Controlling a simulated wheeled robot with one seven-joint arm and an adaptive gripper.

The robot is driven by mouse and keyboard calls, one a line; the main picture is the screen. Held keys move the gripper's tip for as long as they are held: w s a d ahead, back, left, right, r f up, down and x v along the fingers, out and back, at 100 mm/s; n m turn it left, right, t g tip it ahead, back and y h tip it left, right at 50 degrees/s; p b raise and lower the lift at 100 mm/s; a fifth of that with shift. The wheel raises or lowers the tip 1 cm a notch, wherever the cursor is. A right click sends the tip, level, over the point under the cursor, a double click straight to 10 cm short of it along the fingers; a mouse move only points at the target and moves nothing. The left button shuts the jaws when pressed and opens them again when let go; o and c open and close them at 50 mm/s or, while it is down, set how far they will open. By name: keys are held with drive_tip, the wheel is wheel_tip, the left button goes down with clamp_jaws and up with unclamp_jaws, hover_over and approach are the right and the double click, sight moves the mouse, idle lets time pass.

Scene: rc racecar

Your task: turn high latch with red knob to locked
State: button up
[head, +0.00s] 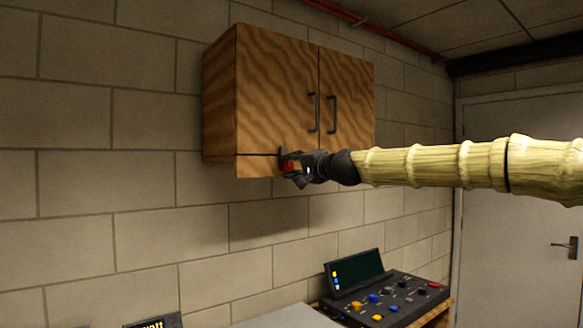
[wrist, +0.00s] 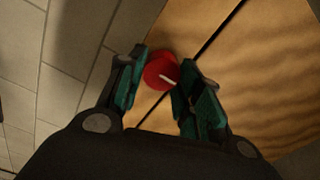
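The red knob (wrist: 160,72) of the latch shows in the wrist view, round with a pale line on its face. It sits low on the wooden wall cabinet (head: 275,85), close to the seam under the left door. In the head view the red knob (head: 288,167) is small and partly hidden by my gripper. My gripper (wrist: 158,88) has its two teal-padded fingers apart, one on each side of the knob. I cannot tell whether either finger touches it. The latch body behind the knob is mostly hidden.
The cabinet has two doors with dark handles (head: 313,112). A control panel (head: 385,300) with coloured knobs and a screen (head: 355,270) stands below right. A grey door (head: 510,230) is at the right. The block wall left of the cabinet is bare.

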drive_tip(key=shift+o, duration=1.2)
drive_tip(key=v, duration=1.2)
